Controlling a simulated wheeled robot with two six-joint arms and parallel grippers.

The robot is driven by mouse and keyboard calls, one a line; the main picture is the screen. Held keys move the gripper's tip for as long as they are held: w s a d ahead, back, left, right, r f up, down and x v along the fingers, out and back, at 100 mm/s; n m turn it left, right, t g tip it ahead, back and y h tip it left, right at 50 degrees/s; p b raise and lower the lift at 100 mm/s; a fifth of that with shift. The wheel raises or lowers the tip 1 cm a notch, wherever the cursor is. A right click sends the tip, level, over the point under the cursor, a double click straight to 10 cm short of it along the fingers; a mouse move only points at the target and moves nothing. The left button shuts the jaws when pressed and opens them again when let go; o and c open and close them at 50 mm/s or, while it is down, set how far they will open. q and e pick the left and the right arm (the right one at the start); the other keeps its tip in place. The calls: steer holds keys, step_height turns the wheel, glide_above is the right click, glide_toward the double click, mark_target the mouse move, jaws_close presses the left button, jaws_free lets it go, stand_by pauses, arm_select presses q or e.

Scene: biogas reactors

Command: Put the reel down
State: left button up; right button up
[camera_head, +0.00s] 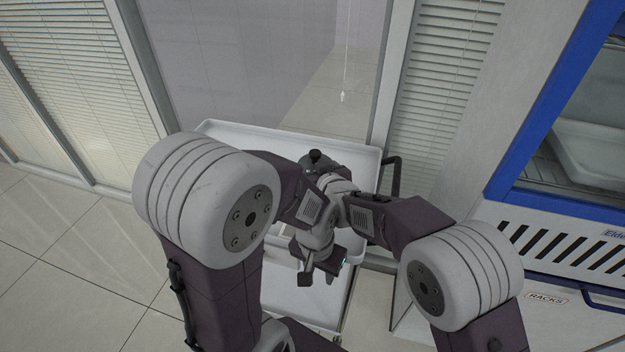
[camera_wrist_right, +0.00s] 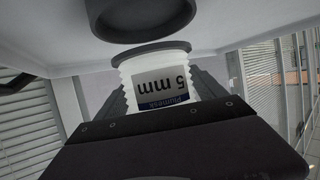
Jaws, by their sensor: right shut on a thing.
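The reel (camera_wrist_right: 165,82) shows in the right wrist view as a white ribbed spool with a dark rim and a "5 mm" label that reads upside down. My right gripper (camera_wrist_right: 160,95) is shut on it, with a dark finger on each side. In the head view the reel is not clearly seen, and my arms hide much of the middle. My left gripper (camera_head: 318,274) points down over the white trolley (camera_head: 235,130); whether its fingers are apart cannot be made out.
The trolley has raised rims, a lower shelf (camera_head: 285,290) and a dark handle (camera_head: 392,172) at its right. Windows with blinds (camera_head: 440,85) stand behind it. A blue-framed cabinet (camera_head: 545,125) is at the right. A dark round part (camera_wrist_right: 150,15) is close above the reel in the wrist view. Tiled floor at left is clear.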

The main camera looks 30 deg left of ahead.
step_height(320, 180, down, 4)
steer(key=shift+f+b, duration=0.1)
steer(key=shift+b, duration=0.4)
steer(key=shift+c, duration=0.9)
steer(key=o, duration=1.7)
steer(key=shift+o, duration=0.2)
